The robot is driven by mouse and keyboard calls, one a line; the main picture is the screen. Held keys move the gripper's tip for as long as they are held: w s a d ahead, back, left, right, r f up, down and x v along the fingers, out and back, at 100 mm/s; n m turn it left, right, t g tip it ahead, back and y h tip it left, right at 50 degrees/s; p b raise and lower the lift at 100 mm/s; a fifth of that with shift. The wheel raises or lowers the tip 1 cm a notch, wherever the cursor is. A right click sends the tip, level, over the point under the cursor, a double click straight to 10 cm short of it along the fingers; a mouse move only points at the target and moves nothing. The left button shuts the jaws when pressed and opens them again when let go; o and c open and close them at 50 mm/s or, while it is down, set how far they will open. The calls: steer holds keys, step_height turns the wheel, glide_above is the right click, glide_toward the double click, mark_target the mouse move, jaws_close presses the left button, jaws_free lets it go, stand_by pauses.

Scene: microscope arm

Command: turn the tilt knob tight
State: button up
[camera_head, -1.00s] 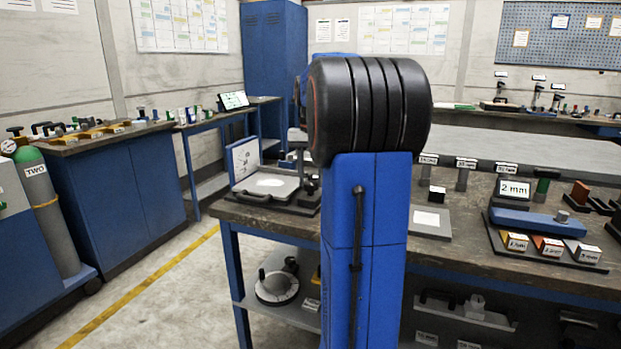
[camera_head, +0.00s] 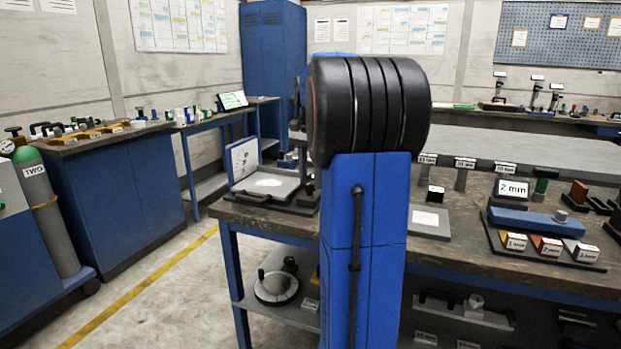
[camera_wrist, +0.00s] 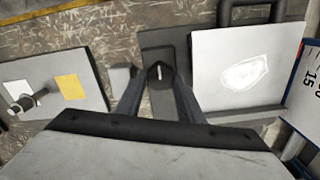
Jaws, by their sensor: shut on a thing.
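In the wrist view, my gripper (camera_wrist: 159,82) points down at a dark knob (camera_wrist: 160,72) with a short white mark on top. The two grey fingers are shut on this knob, one on each side. The knob stands on a dark narrow plate (camera_wrist: 160,42) beside a pale square plate (camera_wrist: 245,72) with a bright patch. In the head view, the pale plate (camera_head: 266,184) lies on the bench. My own arm blocks much of that area, and I cannot make out the grip there.
A white panel with printed markings (camera_head: 243,157) stands upright behind the pale plate, close to the grip. A grey plate with a yellow square and a metal peg (camera_wrist: 60,88) lies to the left in the wrist view. A blue block (camera_head: 535,221) sits farther right on the bench.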

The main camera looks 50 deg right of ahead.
mark_target(310, 182)
stand_by(0.3)
steer(key=o, duration=1.1)
steer(key=shift+c, duration=0.2)
steer(key=shift+r, duration=0.15)
step_height(310, 182, up, 17)
steer(key=s+a+f+n+t, duration=0.1)
steer(key=s+a+f+n, duration=0.2)
steer(key=a, duration=0.5)
steer(key=s+a+f+n, duration=0.2)
steer(key=a+f+n, duration=0.15)
steer(key=a, duration=0.35)
steer(key=s+a+f+n+t, duration=0.1)
steer(key=s+a+f+n, duration=0.1)
steer(key=a+f, duration=0.45)
steer(key=s+a+f+n+t, duration=0.1)
steer(key=s+a+f+n, duration=0.3)
steer(key=s+a+f, duration=0.3)
steer(key=s+a+f+n+t, duration=0.1)
steer(key=s+a+f+n, duration=0.3)
steer(key=s+a+f, duration=0.3)
step_height(310, 182, down, 4)
steer(key=shift+f+t, duration=0.1)
steer(key=shift+t, duration=0.3)
